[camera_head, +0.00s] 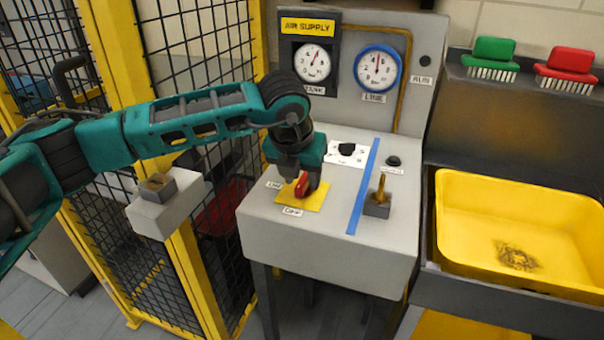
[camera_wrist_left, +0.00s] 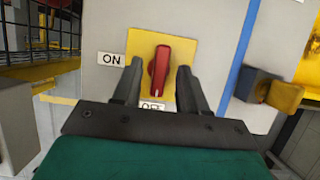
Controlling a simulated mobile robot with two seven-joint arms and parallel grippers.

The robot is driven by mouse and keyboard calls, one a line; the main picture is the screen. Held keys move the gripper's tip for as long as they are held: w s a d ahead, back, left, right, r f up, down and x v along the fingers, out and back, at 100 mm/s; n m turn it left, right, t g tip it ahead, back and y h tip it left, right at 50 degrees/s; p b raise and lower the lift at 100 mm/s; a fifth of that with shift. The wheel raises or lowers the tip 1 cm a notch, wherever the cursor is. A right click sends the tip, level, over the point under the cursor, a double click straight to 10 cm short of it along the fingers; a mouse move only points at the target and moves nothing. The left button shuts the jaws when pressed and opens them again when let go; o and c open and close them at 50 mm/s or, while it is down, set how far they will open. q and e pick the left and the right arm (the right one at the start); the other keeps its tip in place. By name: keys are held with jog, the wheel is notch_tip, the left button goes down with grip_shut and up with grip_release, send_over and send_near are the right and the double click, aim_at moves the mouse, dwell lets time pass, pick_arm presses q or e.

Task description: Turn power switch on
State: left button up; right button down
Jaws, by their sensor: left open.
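The power switch is a red handle (camera_head: 302,187) on a yellow plate (camera_head: 314,203) at the left of the grey console top. In the left wrist view the red handle (camera_wrist_left: 159,72) stands almost upright, its white-marked end pointing down at the partly hidden OFF label (camera_wrist_left: 152,106). The ON label (camera_wrist_left: 111,59) is to its left. My left gripper (camera_head: 298,178) is over the plate, pointing down. In the left wrist view its open fingers (camera_wrist_left: 159,75) stand on either side of the handle, with visible gaps. My right gripper is not in view.
Two gauges (camera_head: 377,70) stand behind the console top. A blue strip (camera_head: 363,187) separates the switch from a brass lever on a dark block (camera_head: 377,208). A yellow mesh fence (camera_head: 133,60) is at left, and a yellow bin (camera_head: 520,205) is at right.

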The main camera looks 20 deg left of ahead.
pick_arm(q)
jog(key=shift+w+f, duration=0.1)
jog(key=shift+f, duration=0.15)
grip_shut()
dwell(0.3)
